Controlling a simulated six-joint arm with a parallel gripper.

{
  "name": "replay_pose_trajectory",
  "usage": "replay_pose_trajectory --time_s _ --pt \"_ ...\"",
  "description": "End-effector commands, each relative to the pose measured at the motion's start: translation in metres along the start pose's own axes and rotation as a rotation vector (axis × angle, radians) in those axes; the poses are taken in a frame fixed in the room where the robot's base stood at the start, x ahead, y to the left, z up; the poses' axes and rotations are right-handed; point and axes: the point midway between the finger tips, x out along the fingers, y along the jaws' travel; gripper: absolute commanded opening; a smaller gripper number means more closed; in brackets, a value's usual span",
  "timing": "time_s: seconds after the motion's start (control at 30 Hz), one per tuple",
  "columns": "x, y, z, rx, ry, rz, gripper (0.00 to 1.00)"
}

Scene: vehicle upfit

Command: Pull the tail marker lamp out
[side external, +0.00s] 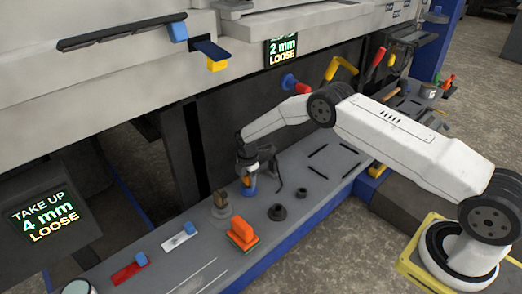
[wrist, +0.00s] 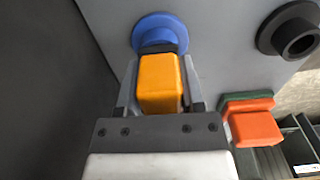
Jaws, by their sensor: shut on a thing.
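An amber block (wrist: 160,82), which looks like the tail marker lamp, is between the two fingers of my gripper (wrist: 159,98) in the wrist view. The gripper is shut on it. Beyond the block are a dark collar and a round blue base (wrist: 150,27) against the grey bench top. I cannot tell whether the block is seated in the base or apart from it. In the side view my gripper (side external: 247,172) points down at the back of the bench, with the blue base (side external: 249,190) just under it. The gripper hides most of the block there.
An orange-red block on a green base (side external: 243,233) stands nearby on the grey bench (side external: 210,264). Black round sockets (side external: 277,212), a brown block (side external: 220,204) and red and white plates (side external: 129,270) are also on it. A dark vertical panel (side external: 178,160) rises behind.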

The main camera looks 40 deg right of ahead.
Motion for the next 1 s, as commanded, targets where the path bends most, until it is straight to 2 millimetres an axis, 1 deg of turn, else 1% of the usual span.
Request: replay_pose_trajectory --time_s 1.0 --pt "-0.0086 0.0003 0.0 0.0 0.0 0.001 0.0"
